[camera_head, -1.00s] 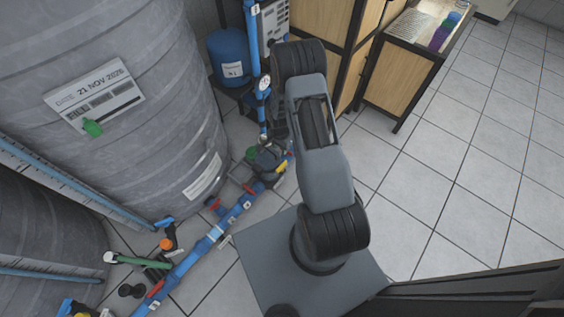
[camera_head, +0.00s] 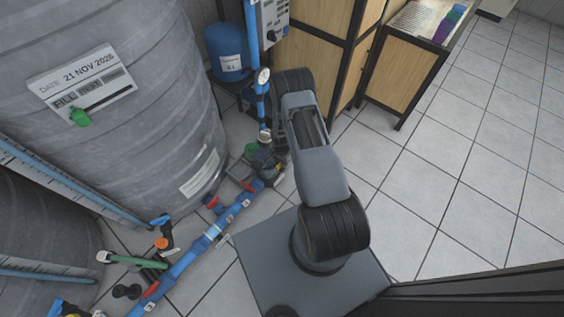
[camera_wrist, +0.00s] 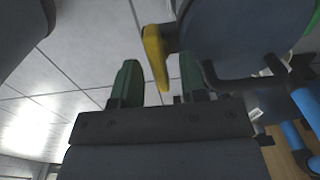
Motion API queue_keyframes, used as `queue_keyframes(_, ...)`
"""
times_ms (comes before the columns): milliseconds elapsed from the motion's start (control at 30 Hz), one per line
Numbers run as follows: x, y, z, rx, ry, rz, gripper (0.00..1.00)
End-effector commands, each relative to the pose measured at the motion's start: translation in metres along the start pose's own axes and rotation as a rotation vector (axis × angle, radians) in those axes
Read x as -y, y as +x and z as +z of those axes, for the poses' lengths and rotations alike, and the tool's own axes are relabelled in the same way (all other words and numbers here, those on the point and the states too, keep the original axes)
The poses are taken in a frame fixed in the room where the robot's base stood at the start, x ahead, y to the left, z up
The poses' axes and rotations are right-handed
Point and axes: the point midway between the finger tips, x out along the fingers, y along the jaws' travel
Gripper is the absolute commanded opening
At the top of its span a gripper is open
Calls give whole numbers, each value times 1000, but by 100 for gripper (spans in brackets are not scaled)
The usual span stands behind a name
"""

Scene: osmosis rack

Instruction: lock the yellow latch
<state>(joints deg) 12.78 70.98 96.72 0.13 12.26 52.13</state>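The yellow latch (camera_wrist: 155,56) shows as a narrow lever in the wrist view, at upper middle, beside a dark rounded body (camera_wrist: 235,35). My gripper (camera_wrist: 159,66) is open, with its two green fingers apart. In this view the latch's lower end lies between the fingertips, with a gap on each side. I cannot tell how deep the latch sits between them or whether they touch it. In the head view my arm hides the gripper, and I cannot make out the latch clearly.
Blue pipes (camera_head: 212,232) with red valves run along the floor beside a large grey tank (camera_head: 120,90). A dark pump (camera_head: 266,160) sits near my arm. A wooden cabinet (camera_head: 315,65) stands behind. The tiled floor (camera_head: 470,170) to the right is clear.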

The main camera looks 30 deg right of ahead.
Motion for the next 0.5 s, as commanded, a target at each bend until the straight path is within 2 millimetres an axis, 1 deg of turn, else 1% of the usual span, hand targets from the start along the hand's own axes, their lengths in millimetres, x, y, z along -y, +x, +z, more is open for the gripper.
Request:
queue_keyframes(100, 0, 4, 0, 0, 0, 0, 39)
queue_keyframes(367, 0, 5, 0, 0, 0, 0, 39)
queue_keyframes(400, 0, 5, 0, 0, 0, 0, 38)
queue_keyframes(500, 0, 5, 0, 0, 0, 0, 29)
